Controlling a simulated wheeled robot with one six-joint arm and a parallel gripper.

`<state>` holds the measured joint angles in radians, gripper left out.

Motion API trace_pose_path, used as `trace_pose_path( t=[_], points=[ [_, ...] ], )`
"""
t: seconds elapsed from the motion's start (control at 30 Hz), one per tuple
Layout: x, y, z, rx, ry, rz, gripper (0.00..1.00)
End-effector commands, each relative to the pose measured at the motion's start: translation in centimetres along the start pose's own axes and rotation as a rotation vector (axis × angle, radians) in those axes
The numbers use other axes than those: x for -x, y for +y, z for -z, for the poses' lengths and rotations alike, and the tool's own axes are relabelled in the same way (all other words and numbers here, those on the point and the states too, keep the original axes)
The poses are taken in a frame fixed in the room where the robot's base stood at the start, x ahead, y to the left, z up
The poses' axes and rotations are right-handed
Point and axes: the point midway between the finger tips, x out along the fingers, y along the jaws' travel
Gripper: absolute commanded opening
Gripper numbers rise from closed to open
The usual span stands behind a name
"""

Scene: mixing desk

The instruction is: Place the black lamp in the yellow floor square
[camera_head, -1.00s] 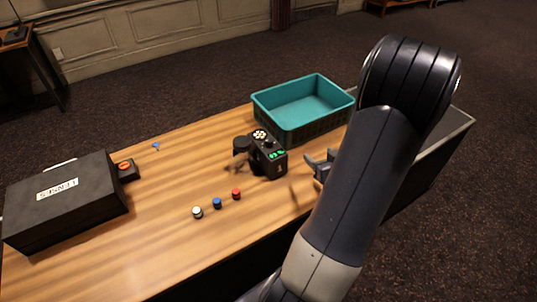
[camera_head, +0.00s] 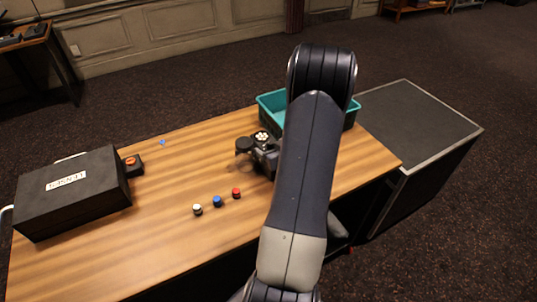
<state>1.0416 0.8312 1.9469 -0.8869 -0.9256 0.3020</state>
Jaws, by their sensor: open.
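I see no black lamp that I can make out and no yellow floor square in the head view. The wooden desk (camera_head: 165,230) stands in front of me. A black camera-like device (camera_head: 262,150) sits on it, partly covered by my arm.
A black LENSES case (camera_head: 75,210) lies at the desk's left. Small white (camera_head: 197,209), blue (camera_head: 217,202) and red (camera_head: 236,193) pieces stand mid-desk. A teal crate (camera_head: 270,103) is behind my arm. A grey-topped case (camera_head: 415,120) adjoins at right. Dark carpet beyond is open.

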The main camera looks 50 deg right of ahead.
Motion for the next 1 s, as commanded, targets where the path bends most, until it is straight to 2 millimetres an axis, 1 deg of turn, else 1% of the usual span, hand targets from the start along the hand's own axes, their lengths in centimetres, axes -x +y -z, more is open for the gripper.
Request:
trace_pose_path(
  t=[0.1, 0.13, 1.0],
  points=[
    [0.02, 0.00, -0.02, 0.000, 0.000, 0.000, 0.73],
    [0.02, 0.00, -0.02, 0.000, 0.000, 0.000, 0.71],
    [0.05, 0.00, -0.02, -0.001, 0.000, 0.000, 0.00]
  ],
)
